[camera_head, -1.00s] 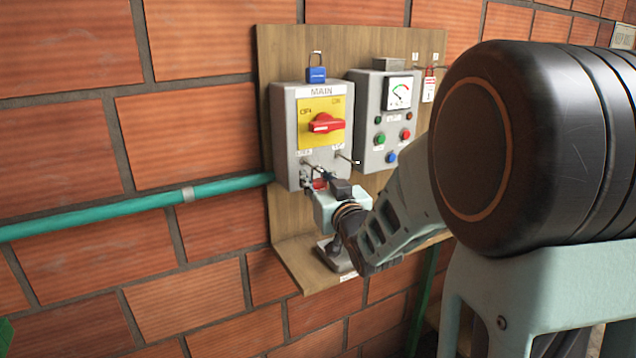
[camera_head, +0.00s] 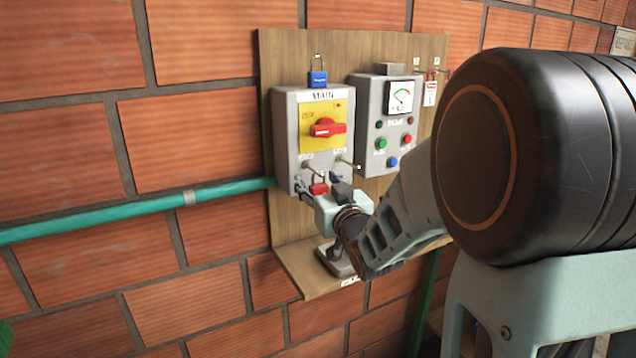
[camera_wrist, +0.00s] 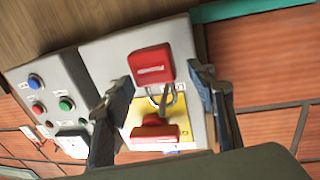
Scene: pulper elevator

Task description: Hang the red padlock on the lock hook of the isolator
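The red padlock (camera_head: 318,189) hangs at the lower front of the grey isolator (camera_head: 285,135), under the left of its two small metal hooks (camera_head: 308,165). Its shackle looks to be over that hook, but the exact contact is too small to tell. In the wrist view, turned upside down, the red padlock (camera_wrist: 152,65) shows with its shackle toward the isolator's red handle (camera_wrist: 155,132). My gripper (camera_head: 320,184) is open, a finger on either side of the padlock. In the wrist view, gaps show between the fingers (camera_wrist: 163,85) and the padlock body.
A grey control box (camera_head: 370,120) with a gauge and buttons stands close to the right. A second hook (camera_head: 348,162) juts out at right. A wooden shelf (camera_head: 300,270) lies below; a green pipe (camera_head: 120,208) enters from the left.

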